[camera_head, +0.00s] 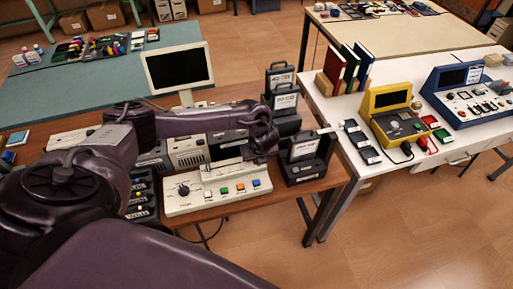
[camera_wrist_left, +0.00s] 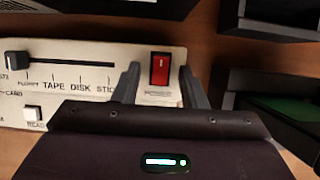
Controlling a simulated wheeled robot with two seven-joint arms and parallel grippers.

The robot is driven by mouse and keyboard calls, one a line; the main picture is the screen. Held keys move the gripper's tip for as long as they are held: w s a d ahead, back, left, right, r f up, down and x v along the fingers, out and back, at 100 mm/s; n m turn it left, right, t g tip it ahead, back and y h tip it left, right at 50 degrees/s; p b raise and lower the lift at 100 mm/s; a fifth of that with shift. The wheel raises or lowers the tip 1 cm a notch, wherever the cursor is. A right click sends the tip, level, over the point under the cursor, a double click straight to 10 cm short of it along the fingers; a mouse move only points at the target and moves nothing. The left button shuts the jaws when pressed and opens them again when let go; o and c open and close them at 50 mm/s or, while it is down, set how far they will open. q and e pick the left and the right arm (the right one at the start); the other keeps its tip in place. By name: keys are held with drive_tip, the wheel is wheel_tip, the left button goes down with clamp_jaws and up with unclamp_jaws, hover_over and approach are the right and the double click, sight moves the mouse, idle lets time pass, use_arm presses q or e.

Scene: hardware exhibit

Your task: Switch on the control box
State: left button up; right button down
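The control box (camera_head: 215,197) is a cream panel on the brown table, with a dark knob, a slider and a row of coloured buttons. In the left wrist view its panel (camera_wrist_left: 75,88) shows the slider and a red rocker switch (camera_wrist_left: 160,68) labelled POWER. My left gripper (camera_head: 262,148) is over the box's right end, and its fingers hide that corner in the head view. In the left wrist view the left gripper (camera_wrist_left: 160,84) is open, with its two fingers on either side of the red switch and nothing between them. Contact cannot be told. My right gripper is not in view.
A dark disk stand (camera_head: 305,172) is close to the right of the box. Grey devices (camera_head: 188,150) and a monitor (camera_head: 178,70) stand behind it. A white table (camera_head: 345,105) at right holds yellow and blue devices. The floor in front is clear.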

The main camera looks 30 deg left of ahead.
use_arm(q)
clamp_jaws()
drive_tip(key=shift+w+a+h, duration=0.15)
drive_tip(key=shift+w+h, duration=0.05)
drive_tip(key=shift+h, duration=0.1)
drive_tip(key=shift+w+a+g+h+b, duration=0.15)
drive_tip(key=shift+g+h+b, duration=0.25)
drive_tip(key=shift+g, duration=0.2)
drive_tip(key=shift+w+a+f+g+h+b, duration=0.15)
drive_tip(key=shift+g+h+b, duration=0.35)
drive_tip(key=shift+h+b, duration=0.25)
drive_tip(key=shift+r+g+h+b, duration=0.2)
drive_tip(key=shift+g+h+b, duration=0.05)
drive_tip(key=shift+g+b, duration=0.1)
drive_tip(key=shift+r, duration=0.1)
unclamp_jaws()
